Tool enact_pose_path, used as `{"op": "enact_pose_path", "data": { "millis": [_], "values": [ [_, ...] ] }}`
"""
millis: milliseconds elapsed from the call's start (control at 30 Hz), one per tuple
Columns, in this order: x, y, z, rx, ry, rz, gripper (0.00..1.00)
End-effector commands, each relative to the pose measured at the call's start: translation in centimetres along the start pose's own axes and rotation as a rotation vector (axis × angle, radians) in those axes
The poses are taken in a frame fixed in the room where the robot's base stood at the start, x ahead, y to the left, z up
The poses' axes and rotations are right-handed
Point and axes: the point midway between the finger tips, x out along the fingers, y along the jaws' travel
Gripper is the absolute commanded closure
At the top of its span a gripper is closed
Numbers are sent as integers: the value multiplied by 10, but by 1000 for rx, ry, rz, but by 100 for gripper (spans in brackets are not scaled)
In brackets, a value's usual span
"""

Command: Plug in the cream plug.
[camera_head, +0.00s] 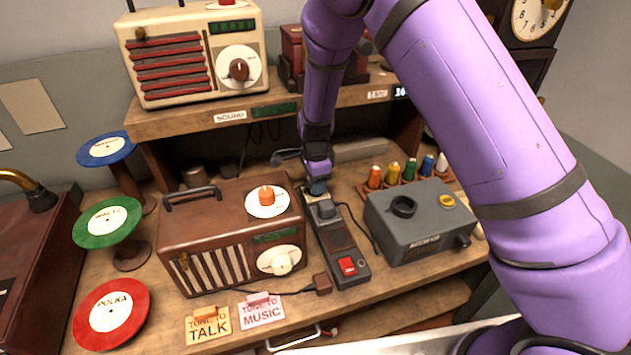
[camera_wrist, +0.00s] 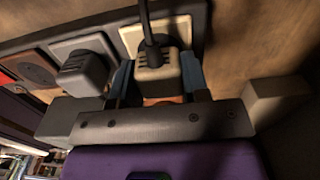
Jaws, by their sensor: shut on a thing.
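The cream plug (camera_wrist: 158,72) sits between the two blue-grey fingers of my gripper (camera_wrist: 157,84) in the wrist view, its dark cord rising from it. It is right over the cream socket (camera_wrist: 130,40) at the end of the dark power strip (camera_wrist: 70,28); I cannot tell whether its pins are in. In the head view my gripper (camera_head: 318,186) is at the far end of the power strip (camera_head: 358,277) and largely hides the cream plug. A grey plug (camera_wrist: 84,72) stands in the neighbouring socket; it also shows in the head view (camera_head: 325,209).
A brown socket (camera_head: 339,237) and a red switch (camera_head: 348,266) are nearer on the strip. A brown plug (camera_head: 322,283) lies beside it. The brown radio (camera_head: 205,229) stands close left, the grey box (camera_head: 425,243) right. Thread spools (camera_head: 393,172) and the shelf (camera_head: 180,121) are behind.

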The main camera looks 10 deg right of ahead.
Motion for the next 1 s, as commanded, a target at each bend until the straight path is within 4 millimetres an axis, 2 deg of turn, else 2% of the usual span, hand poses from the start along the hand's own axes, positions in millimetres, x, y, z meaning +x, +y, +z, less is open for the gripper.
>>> {"op": "enact_pose_path", "data": {
  "millis": [767, 800, 900, 933, 1000],
  "values": [
    [12, 0, 0, 0, 0, 0, 79],
    [12, 0, 0, 0, 0, -1, 56],
    [12, 0, 0, 0, 0, -1, 33],
    [12, 0, 0, 0, 0, 0, 28],
    [12, 0, 0, 0, 0, 0, 28]
  ]
}}
